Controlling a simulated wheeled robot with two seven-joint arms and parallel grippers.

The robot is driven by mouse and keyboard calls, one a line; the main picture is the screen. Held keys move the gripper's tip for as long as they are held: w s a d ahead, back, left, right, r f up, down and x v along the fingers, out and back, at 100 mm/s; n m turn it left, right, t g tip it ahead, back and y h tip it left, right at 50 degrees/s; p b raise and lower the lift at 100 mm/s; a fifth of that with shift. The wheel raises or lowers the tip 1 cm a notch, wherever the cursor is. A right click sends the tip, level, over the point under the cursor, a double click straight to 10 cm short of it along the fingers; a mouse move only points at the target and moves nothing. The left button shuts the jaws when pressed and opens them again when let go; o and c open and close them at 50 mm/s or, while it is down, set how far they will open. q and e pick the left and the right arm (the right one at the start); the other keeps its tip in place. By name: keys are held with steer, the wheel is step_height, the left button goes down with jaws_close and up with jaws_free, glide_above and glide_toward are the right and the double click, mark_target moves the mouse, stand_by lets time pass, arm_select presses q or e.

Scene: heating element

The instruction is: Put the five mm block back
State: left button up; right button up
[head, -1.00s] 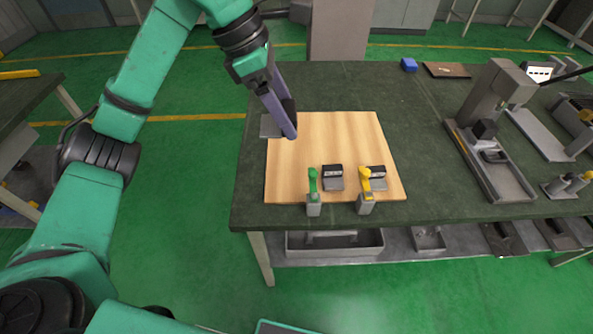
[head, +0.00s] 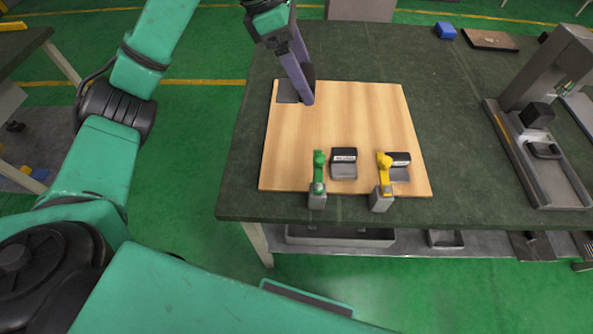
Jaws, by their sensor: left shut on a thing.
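My left gripper (head: 305,97) reaches down over the far left corner of the wooden board (head: 350,120). It is shut on a small block with a flat grey part (head: 286,91) and a dark part, mostly hidden behind the fingers. I cannot tell whether this block touches the board. Two similar grey and black blocks stand at the board's front: one in the middle (head: 344,163) and one to the right (head: 398,167). Their labels are too small to read. My right gripper is not in view.
A green-handled clamp (head: 318,180) and a yellow-handled clamp (head: 383,182) stand at the front edge. A blue block (head: 446,30) and a brown plate (head: 491,40) lie at the back. A grey press stand (head: 545,130) is at the right. The board's middle is clear.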

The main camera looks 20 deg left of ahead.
mark_target(308, 163)
arm_select(q)
steer(key=f, duration=0.1)
steer(key=f+b, duration=0.1)
steer(key=f, duration=0.1)
steer(key=shift+w+f, duration=0.1)
steer(key=shift+w, duration=0.2)
step_height(308, 163, down, 20)
steer(key=shift+s+r+p, duration=0.15)
steer(key=shift+r+p, duration=0.1)
steer(key=shift+p, duration=0.05)
steer(key=o, duration=1.6)
steer(key=shift+c, duration=0.2)
steer(key=shift+r, duration=0.15)
steer(key=v, duration=1.2)
steer(key=shift+b, duration=0.35)
